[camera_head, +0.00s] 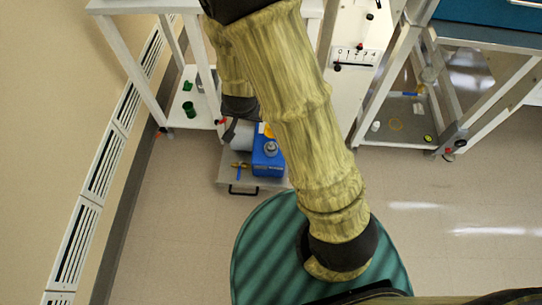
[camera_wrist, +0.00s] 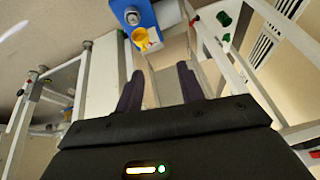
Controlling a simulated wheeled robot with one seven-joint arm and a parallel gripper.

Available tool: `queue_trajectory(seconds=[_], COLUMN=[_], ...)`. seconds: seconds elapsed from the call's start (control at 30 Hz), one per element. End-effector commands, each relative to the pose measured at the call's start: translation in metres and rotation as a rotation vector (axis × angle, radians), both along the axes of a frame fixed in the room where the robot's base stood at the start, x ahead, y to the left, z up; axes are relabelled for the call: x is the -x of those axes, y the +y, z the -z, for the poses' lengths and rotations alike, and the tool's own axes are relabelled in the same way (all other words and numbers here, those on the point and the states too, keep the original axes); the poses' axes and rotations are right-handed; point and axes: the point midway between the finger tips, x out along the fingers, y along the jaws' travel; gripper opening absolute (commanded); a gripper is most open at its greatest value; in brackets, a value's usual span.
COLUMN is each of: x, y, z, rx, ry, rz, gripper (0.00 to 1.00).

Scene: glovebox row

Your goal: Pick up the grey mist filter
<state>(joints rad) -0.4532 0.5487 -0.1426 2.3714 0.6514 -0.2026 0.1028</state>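A small grey round part (camera_head: 271,148) sits on top of a blue pump unit (camera_head: 267,163). It may be the grey mist filter, but it is too small to tell for sure. In the wrist view the grey round part (camera_wrist: 132,17) shows at the top edge on the blue unit (camera_wrist: 146,10), beside a yellow part (camera_wrist: 142,37). My gripper (camera_wrist: 160,70) is open, with its two dark fingers apart and nothing between them. The blue unit lies beyond the fingertips, apart from them. In the head view my arm hides the fingers.
The blue unit stands on a low grey tray (camera_head: 225,180) with a black handle. A white bench frame (camera_head: 140,70) with a green cup (camera_head: 188,108) on its lower shelf stands at left. A grey frame (camera_head: 380,85) stands at right. The floor (camera_head: 170,240) in front is clear.

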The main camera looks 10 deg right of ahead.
Motion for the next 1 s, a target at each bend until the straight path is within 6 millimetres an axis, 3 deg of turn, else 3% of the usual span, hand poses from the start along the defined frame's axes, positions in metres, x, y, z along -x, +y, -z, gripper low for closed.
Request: queue_trajectory(seconds=[0.03,0.4,0.7,1.0], x=[-0.003,-0.017,-0.008,0.014], y=[0.006,0.018,0.015,0.011], z=[0.041,0.203,0.309,0.385], rx=[0.022,0.221,0.433,0.633], ry=[-0.013,-0.209,-0.459,-0.785], rz=[0.023,0.214,0.304,0.335], gripper=[0.38,0.38,0.38,0.38])
